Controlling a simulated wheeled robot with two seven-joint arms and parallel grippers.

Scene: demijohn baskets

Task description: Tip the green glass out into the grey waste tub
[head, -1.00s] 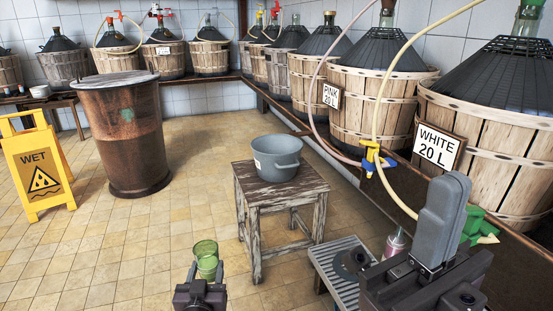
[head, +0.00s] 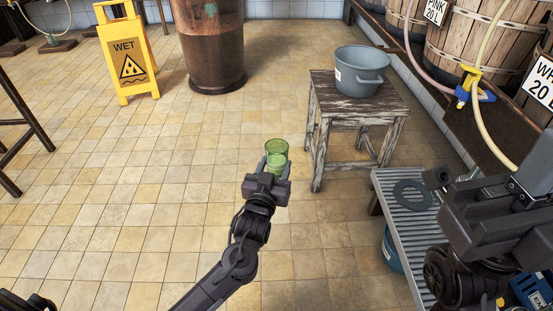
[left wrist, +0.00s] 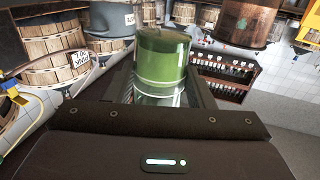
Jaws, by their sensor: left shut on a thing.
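The green glass (head: 277,152) is see-through and looks about upright in the head view, with a brighter green lower part. My left gripper (head: 267,171) is shut on it, holding it in front of and left of the stool. In the left wrist view the glass (left wrist: 161,62) stands between the fingers, which hide its lower sides. The grey waste tub (head: 362,75) has side handles and stands on a worn wooden stool, farther off and right of the glass. The tub also shows at the upper left of the left wrist view (left wrist: 112,20). My right gripper (head: 490,210) is at the right; its fingers are unclear.
The wooden stool (head: 350,115) stands under the tub. A slatted grey rack (head: 407,225) with a dark ring is at the lower right. A yellow wet-floor sign (head: 127,62) and a rusty drum (head: 208,45) stand behind.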

